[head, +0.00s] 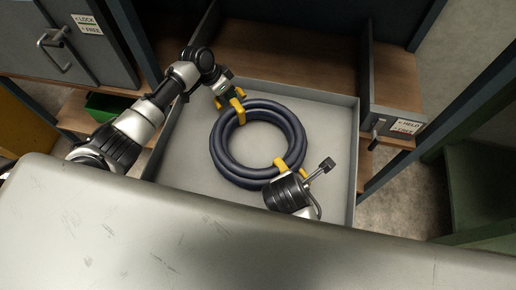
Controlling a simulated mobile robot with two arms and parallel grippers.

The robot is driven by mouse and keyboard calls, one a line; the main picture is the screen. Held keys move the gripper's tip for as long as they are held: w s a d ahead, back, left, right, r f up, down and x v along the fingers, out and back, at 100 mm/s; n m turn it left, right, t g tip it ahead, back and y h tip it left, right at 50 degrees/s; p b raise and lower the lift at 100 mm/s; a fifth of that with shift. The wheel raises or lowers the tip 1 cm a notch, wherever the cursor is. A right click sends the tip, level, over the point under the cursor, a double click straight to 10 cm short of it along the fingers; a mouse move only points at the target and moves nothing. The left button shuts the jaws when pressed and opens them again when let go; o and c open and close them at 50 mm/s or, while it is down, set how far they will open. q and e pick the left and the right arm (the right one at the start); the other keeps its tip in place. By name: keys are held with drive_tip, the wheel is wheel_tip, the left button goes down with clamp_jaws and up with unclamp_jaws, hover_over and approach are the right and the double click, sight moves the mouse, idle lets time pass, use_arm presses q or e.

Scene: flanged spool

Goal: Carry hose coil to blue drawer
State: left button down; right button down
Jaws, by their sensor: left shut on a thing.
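The hose coil (216,147) is a dark blue-black ring of several turns. In the head view it is over the pale grey floor of a wide, open-topped drawer (335,190); I cannot tell whether it rests on that floor or hangs just above it. The drawer looks grey here, not clearly blue. My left gripper (232,108) has yellow fingers and is shut on the coil's upper left side. My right gripper (287,168) is at the coil's lower right side, its yellow fingers at the hose; its arm hides how far they are closed.
A grey cabinet door (58,42) with a handle and label is at the upper left. A green bin (106,106) sits on a wooden shelf at the left. A smaller grey drawer front (390,124) with a handle and label juts out at the right. Blue-grey posts frame the rack.

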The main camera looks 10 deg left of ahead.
use_arm(q)
drive_tip(key=shift+w+f+b, duration=0.1)
drive_tip(key=shift+f+b, duration=0.35)
drive_tip(key=shift+f, duration=0.1)
use_arm(e)
drive_tip(key=shift+f, duration=0.6)
use_arm(q)
drive_tip(key=c, duration=1.5)
unclamp_jaws()
drive_tip(key=shift+f, duration=0.1)
use_arm(e)
drive_tip(key=c, duration=1.5)
unclamp_jaws()
drive_tip(key=shift+f, duration=0.1)
use_arm(q)
drive_tip(key=o, duration=0.4)
use_arm(e)
drive_tip(key=o, duration=0.4)
